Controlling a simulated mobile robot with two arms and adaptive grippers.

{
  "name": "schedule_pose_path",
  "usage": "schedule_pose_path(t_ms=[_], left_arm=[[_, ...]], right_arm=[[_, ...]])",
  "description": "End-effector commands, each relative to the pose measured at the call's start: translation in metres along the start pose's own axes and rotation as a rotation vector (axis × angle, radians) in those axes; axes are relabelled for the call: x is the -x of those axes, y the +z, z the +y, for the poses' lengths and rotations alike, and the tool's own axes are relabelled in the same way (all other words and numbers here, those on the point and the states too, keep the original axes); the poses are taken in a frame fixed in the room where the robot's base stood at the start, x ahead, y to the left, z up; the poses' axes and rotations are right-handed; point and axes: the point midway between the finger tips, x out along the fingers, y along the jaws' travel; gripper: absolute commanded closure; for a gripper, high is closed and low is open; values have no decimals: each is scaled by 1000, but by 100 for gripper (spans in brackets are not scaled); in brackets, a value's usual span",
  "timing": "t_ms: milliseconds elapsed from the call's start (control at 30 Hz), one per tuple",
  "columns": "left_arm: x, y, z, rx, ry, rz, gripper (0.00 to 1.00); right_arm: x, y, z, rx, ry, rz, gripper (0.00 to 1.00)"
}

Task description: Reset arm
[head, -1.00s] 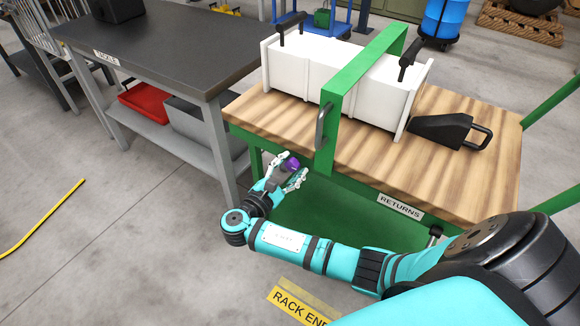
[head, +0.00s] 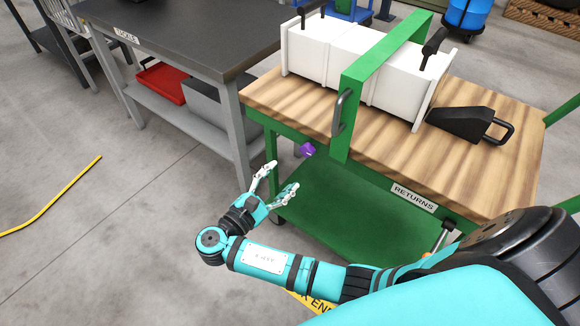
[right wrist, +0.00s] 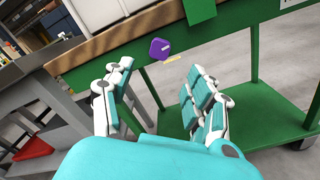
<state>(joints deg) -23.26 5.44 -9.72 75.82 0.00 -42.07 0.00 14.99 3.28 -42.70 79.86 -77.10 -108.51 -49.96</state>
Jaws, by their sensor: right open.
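My right gripper (head: 279,180) is open and empty in the head view, low beside the near left corner of the green cart (head: 350,215). Its open fingers (right wrist: 165,105) also show in the right wrist view. A small purple object (head: 308,149) sits at the cart's edge by the green upright, apart from the fingertips. In the right wrist view the purple object (right wrist: 160,49) lies beyond the gap between the fingers. My left gripper is not in view.
The cart's wooden top (head: 290,100) holds a white box (head: 350,55) and a black wedge with a handle (head: 468,123). A dark-topped table (head: 190,35) stands left, with a red bin (head: 162,82) on its shelf. Open floor lies to the left.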

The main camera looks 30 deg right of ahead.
Motion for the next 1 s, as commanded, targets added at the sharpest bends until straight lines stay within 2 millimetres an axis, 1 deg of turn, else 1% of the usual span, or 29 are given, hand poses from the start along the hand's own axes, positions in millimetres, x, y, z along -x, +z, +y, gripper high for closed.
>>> schedule_pose_path(t_ms=[100, 200, 633, 733, 767, 867, 900, 967, 1000], left_arm=[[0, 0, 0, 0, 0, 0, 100], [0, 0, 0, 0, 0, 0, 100], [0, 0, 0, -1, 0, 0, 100], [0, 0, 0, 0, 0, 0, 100], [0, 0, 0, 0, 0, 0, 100], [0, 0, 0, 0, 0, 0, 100], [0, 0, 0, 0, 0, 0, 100], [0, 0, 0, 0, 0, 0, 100], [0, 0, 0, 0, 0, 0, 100]], right_arm=[[8, 0, 0, 0, 0, 1, 43], [10, 0, 0, 1, 0, 0, 43], [10, 0, 0, 0, 0, 0, 43], [8, -5, -6, 5, -8, 19, 43], [7, -10, -11, 9, -16, 38, 43], [2, -37, -43, 16, -69, 147, 43], [1, -53, -62, 14, -106, 210, 43], [1, -77, -98, -2, -179, 315, 43], [3, -93, -124, -21, -239, 388, 43]])
